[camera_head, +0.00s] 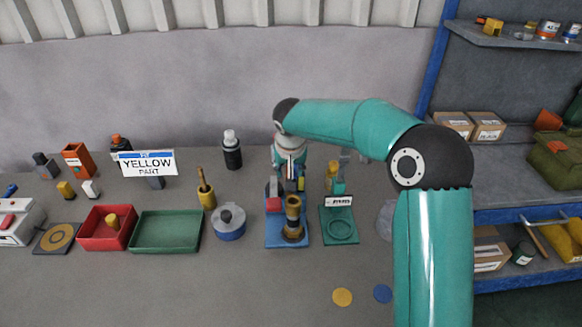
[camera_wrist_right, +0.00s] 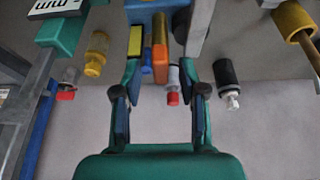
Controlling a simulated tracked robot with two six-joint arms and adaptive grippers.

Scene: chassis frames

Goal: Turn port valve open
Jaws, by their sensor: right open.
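A fixture on a blue base plate (camera_head: 272,242) stands at mid-table in the head view. It carries a brass-coloured upright part (camera_head: 293,215), with red, blue and grey pieces beside it. I cannot tell for sure which piece is the port valve handle. My right gripper (camera_head: 289,178) hangs just behind and above this fixture. In the right wrist view my right gripper (camera_wrist_right: 160,78) is open, its fingers apart with nothing held. An orange-brown bar (camera_wrist_right: 160,50) and a yellow block (camera_wrist_right: 135,40) show near and beyond the fingertips. Contact is unclear. My left gripper is not in view.
A green plate with a ring (camera_head: 340,240) lies right of the fixture. A grey-blue round pot (camera_head: 229,229), a green tray (camera_head: 165,245) and a red tray (camera_head: 90,243) stand left. A black bottle (camera_head: 232,155) stands behind. The front table is mostly clear.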

